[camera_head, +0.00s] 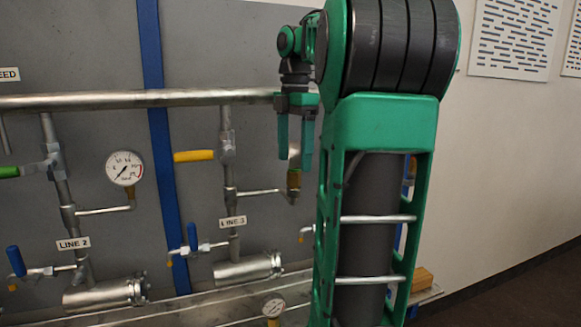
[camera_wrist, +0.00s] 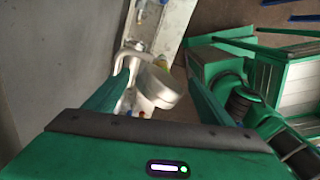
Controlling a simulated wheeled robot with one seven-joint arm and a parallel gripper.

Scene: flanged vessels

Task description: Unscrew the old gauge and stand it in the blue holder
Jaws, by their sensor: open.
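My gripper (camera_head: 295,150) points down, open, over the end of the LINE 3 side pipe. In the wrist view my gripper (camera_wrist: 155,98) has its two green fingers apart on either side of a round pale gauge (camera_wrist: 160,88), seen from above. In the head view only a pale sliver of this gauge shows between the fingers, above a brass fitting (camera_head: 294,180). I cannot tell whether a finger touches it. I cannot make out the blue holder in either view.
Another gauge (camera_head: 124,168) is mounted on LINE 2. A loose-looking gauge (camera_head: 273,308) stands low at the front. A yellow-handled valve (camera_head: 195,156) is left of my gripper, below the horizontal header pipe (camera_head: 140,99). My arm hides the right side.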

